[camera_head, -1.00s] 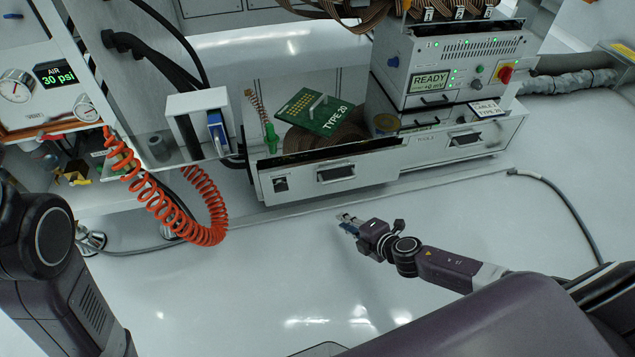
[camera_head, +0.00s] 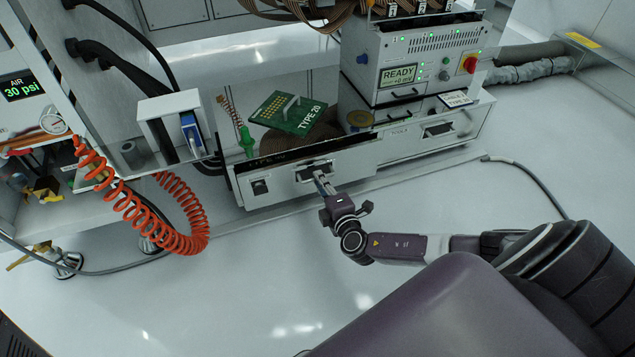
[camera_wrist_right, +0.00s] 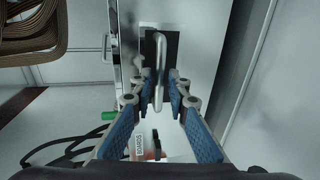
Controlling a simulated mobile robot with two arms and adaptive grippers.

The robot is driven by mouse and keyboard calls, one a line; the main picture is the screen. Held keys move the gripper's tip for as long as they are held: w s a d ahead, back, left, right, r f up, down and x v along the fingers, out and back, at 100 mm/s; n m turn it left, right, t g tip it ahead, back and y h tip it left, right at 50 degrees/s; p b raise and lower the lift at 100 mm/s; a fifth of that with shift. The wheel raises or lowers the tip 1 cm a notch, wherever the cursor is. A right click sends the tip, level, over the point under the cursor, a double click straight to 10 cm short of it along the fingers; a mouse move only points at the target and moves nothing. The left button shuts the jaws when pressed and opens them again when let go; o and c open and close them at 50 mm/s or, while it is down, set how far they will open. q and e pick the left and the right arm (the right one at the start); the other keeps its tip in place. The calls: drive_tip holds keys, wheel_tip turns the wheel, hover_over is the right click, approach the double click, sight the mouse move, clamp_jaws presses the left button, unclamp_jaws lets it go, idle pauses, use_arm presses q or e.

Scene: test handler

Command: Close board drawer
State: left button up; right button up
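The board drawer (camera_head: 275,188) is pulled out below the tester, its white front standing forward of the cabinet. Its handle (camera_head: 312,168) is on a dark plate, and my right gripper (camera_head: 321,179) is at it. In the right wrist view, the pale handle bar (camera_wrist_right: 160,72) lies between the blue-padded fingers of the right gripper (camera_wrist_right: 162,84). The fingers are apart, one on each side of the bar, with gaps visible. A "BOARDS" label (camera_wrist_right: 143,150) shows on the drawer front. My left gripper is out of view.
A green "TYPE 20" board (camera_head: 290,113) shows above the drawer. The closed tools drawer (camera_head: 435,130) is to the right, below the "READY" unit (camera_head: 420,65). An orange coiled hose (camera_head: 185,215) hangs at left. The floor in front is mostly clear.

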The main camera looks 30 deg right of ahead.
drive_tip(key=shift+x, duration=1)
drive_tip(key=shift+c, duration=0.2)
clamp_jaws()
